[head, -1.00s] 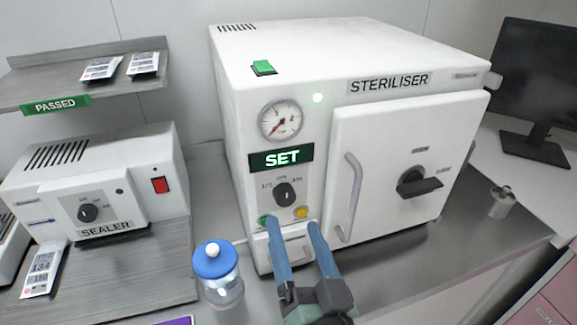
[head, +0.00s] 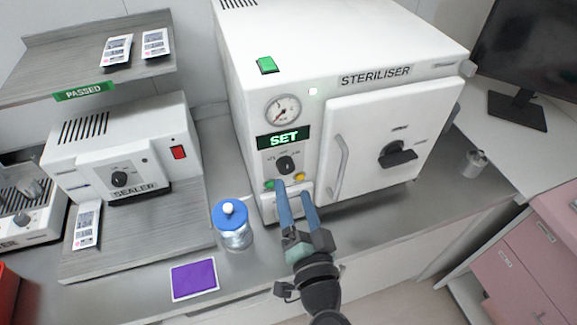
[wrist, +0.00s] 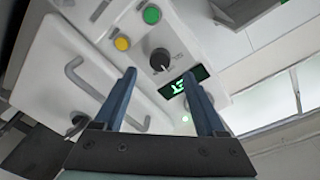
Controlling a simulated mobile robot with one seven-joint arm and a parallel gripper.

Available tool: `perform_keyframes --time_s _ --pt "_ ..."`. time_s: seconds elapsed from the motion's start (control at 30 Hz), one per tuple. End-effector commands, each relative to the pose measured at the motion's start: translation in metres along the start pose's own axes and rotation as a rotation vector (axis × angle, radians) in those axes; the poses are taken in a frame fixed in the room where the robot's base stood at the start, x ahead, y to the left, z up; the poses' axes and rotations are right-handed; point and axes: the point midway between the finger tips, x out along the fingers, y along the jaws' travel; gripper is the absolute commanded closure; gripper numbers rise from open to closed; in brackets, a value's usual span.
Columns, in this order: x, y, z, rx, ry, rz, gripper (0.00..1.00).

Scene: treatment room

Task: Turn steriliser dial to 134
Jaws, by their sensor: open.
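The white steriliser (head: 345,45) stands on the counter. Its black dial (head: 286,164) sits on the front panel, below the lit green SET display (head: 283,138); its small scale marks are too blurred to read now. In the wrist view the dial (wrist: 160,60) shows ahead, between and beyond the fingertips. My gripper (head: 293,186) is open and empty, its blue fingers pointing at the panel just below the dial, apart from it as far as I can tell. A green button (head: 269,185) and a yellow button (head: 299,177) sit under the dial.
The steriliser door has a vertical handle (head: 341,167) and a black latch (head: 398,155), right of the panel. A blue-lidded jar (head: 232,225) stands left of my gripper. The sealer (head: 125,150) and a purple card (head: 194,278) are further left. A metal cup (head: 477,160) stands right.

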Motion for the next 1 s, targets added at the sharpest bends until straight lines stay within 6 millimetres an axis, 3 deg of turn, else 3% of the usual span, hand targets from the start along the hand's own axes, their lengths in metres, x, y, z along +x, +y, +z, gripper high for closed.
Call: perform_keyframes --time_s 0.1,0.3,0.73,1.0 --pt "0.023 -0.003 -0.003 -0.001 0.0 -0.002 0.27" --pt "0.046 -0.001 -0.001 -0.001 0.0 -0.001 0.27" --pt "0.055 0.0 0.001 -0.001 -0.001 -0.001 0.27" --pt "0.054 0.0 0.0 -0.001 0.0 -0.001 0.76"
